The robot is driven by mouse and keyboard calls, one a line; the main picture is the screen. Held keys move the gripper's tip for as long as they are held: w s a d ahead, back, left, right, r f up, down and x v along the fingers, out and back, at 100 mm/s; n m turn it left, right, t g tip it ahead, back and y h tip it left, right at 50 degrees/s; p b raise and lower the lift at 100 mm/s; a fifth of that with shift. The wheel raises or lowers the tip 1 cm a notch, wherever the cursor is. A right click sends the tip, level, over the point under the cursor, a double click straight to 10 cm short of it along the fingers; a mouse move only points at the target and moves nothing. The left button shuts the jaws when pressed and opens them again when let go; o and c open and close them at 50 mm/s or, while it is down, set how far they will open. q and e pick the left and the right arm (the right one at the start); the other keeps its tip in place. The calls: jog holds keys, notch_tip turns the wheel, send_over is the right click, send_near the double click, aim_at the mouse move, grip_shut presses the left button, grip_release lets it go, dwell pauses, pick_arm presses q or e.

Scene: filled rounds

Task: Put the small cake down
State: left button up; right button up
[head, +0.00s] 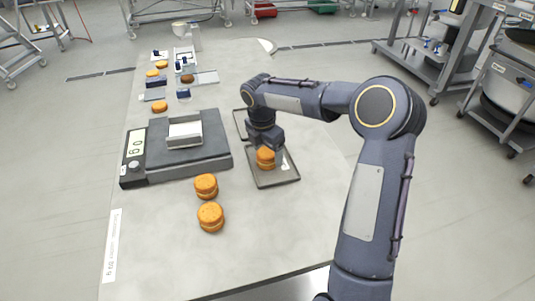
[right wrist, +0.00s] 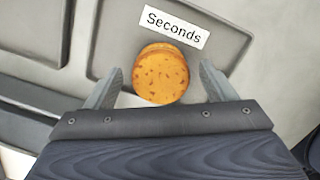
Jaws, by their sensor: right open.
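The small cake (head: 265,160) is an orange-brown round filled cake. It rests on the grey tray (head: 275,181) right of the scale, and it also shows in the right wrist view (right wrist: 161,74), beside the white "Seconds" label (right wrist: 174,27). My right gripper (head: 266,150) is right over it. In the right wrist view its two fingers (right wrist: 160,88) are spread, one on each side of the cake, with gaps between. My left gripper is not in view.
A dark scale (head: 200,160) with a small metal tray (head: 185,132) and a display reading about 60 stands left. Two similar cakes (head: 206,185) (head: 211,217) sit on the table in front. More cakes and small items (head: 159,106) lie farther back. The table's near right part is clear.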

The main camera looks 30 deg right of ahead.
aim_at(264, 154)
jog(key=s+a+r+m, duration=0.1)
jog(key=s+r, duration=0.2)
jog(key=r, duration=0.3)
jog(key=s+a+r+m, duration=0.1)
jog(key=s+r+m, duration=0.1)
jog(key=r, duration=0.5)
jog(key=s+a+f+m+t+y, duration=0.1)
jog(key=s+a+f+m, duration=0.1)
jog(key=s+m, duration=0.4)
jog(key=s+a+f+m+t+y, duration=0.2)
jog(key=s+a+m, duration=0.2)
jog(key=s, duration=0.6)
jog(key=s+a+f+m+t+y+p, duration=0.1)
jog(key=s+a+m+t+y, duration=0.1)
jog(key=s+m, duration=0.6)
jog(key=shift+s+a+f+m, duration=0.15)
jog(key=shift+a+f+m, duration=0.25)
jog(key=shift+a+m, duration=0.2)
